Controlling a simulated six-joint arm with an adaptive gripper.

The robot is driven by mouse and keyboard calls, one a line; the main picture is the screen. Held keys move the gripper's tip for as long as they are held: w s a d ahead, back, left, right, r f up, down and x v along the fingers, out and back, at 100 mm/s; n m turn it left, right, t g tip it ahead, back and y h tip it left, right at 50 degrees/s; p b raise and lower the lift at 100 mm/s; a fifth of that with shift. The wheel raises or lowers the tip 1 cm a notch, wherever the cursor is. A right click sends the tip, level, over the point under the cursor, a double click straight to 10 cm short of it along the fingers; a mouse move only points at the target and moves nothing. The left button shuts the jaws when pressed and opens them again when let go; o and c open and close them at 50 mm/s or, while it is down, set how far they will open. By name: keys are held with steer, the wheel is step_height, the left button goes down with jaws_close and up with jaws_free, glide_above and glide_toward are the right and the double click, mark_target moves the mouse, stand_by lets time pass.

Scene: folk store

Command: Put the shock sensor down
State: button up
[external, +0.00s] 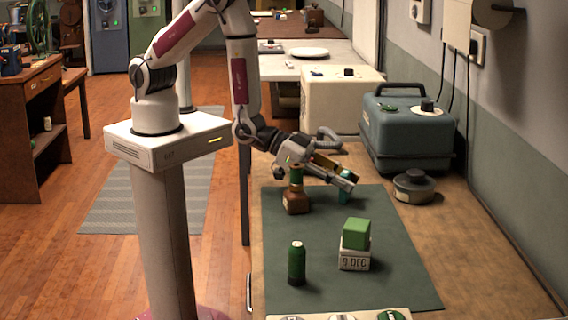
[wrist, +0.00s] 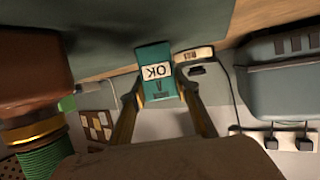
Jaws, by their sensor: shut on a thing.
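The shock sensor appears to be the small teal box with a white "OK" label (wrist: 156,85) between my fingers in the wrist view.
A brown bottle with a green neck (external: 296,200) stands close left of my gripper. A green cylinder (external: 297,264) and a green cube (external: 356,233) on a "9 DEC" block (external: 354,258) stand nearer. A round dark puck (external: 414,186) and blue-grey case (external: 408,135) lie right and behind.

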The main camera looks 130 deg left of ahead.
steer(key=shift+f, duration=0.1)
steer(key=o, duration=1.2)
steer(key=shift+v, duration=3.8)
steer(key=shift+w+a+r, duration=0.1)
steer(key=shift+r, duration=0.2)
